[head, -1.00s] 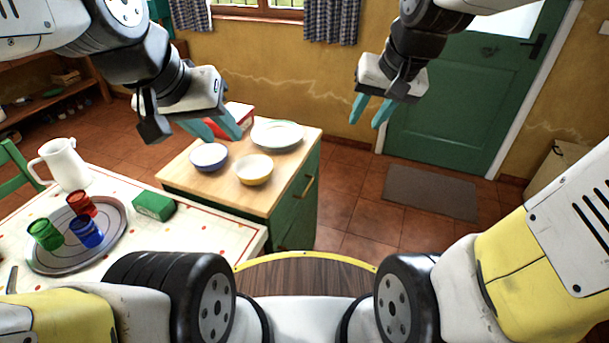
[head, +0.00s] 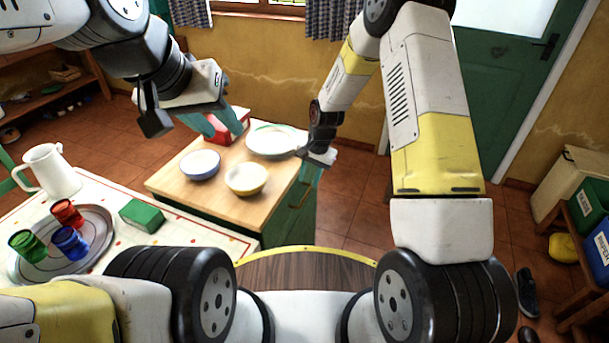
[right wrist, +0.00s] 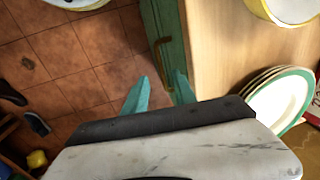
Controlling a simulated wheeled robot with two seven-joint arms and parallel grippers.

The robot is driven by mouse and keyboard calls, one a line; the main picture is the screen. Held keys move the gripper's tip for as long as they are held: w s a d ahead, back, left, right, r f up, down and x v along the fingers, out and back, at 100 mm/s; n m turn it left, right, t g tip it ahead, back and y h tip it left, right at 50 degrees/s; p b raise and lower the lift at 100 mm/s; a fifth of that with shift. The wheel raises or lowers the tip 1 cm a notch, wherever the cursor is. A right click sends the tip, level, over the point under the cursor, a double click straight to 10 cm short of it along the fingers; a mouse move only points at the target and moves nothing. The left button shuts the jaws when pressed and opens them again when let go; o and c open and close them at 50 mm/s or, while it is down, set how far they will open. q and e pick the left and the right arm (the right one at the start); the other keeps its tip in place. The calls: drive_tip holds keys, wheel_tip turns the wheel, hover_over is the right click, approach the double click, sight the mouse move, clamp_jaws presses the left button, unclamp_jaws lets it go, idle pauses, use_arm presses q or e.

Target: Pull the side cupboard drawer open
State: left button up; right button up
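The side cupboard (head: 225,203) is green with a pale wooden top. Its drawer front (head: 291,207) faces right, with a brass handle (head: 299,194); the drawer looks shut. My right gripper (head: 309,176) is open at the upper part of this front, beside the handle. In the right wrist view, its teal fingers (right wrist: 161,82) are apart, one on each side of the brass handle (right wrist: 161,46) in the picture; I cannot tell whether they touch it. My left gripper (head: 211,122) is open and empty above the back left of the cupboard top.
A blue-rimmed bowl (head: 200,165), a yellow bowl (head: 246,179), plates (head: 271,141) and a red box (head: 228,126) stand on the cupboard top. The table (head: 172,237) with a jug (head: 52,172) and tray (head: 99,245) is at left.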

sight(303, 199)
drive_tip(key=f, duration=0.3)
drive_tip(key=a+f, duration=0.1)
drive_tip(key=f, duration=0.5)
drive_tip(key=shift+w+a, duration=0.25)
drive_tip(key=shift+a, duration=0.1)
drive_tip(key=shift+c, duration=0.2)
clamp_jaws()
idle(0.8)
